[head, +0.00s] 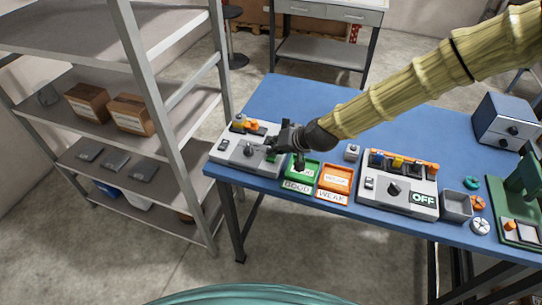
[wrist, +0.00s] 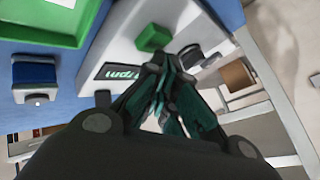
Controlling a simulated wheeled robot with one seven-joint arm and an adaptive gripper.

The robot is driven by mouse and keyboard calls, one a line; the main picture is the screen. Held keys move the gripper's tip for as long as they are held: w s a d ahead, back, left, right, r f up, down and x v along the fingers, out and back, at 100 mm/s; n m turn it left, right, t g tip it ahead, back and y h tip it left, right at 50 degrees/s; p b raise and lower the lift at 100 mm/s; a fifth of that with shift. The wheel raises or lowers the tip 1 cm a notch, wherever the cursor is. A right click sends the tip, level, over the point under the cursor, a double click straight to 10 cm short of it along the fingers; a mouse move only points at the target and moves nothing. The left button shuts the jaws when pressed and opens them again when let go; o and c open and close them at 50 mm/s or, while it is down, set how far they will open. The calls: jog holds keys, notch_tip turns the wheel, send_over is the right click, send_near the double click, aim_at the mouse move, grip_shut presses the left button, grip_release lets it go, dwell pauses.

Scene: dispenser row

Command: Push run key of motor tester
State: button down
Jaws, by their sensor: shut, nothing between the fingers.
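The motor tester (head: 232,158) is a light grey box with a dark knob at the left end of the blue bench. In the wrist view its pale top (wrist: 185,14) shows a raised green key (wrist: 152,37) and a dark display (wrist: 122,68) reading "rpm". My gripper (head: 277,148) is over the tester's right side, its fingers shut and empty. In the wrist view the fingertips (wrist: 172,62) appear just below and right of the green key. I cannot tell their height above the panel. The gripper hides part of the tester in the head view.
A green GOOD tray (head: 301,171) and an orange WEAK tray (head: 334,180) sit right of the tester. Another grey device (head: 385,202) labelled OFF stands farther right. A metal shelf (head: 176,140) stands left of the bench. The rear bench surface (head: 295,100) is clear.

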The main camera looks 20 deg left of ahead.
jog(key=shift+f+b, duration=0.3)
jog(key=shift+f, duration=0.2)
dwell(0.5)
jog(key=shift+r, duration=0.15)
jog(key=shift+r+p, duration=0.55)
jog(key=shift+r, duration=0.3)
jog(key=shift+r, duration=0.15)
notch_tip(320, 180, up, 6)
jog(key=p, duration=0.3)
dwell(0.3)
dwell(0.4)
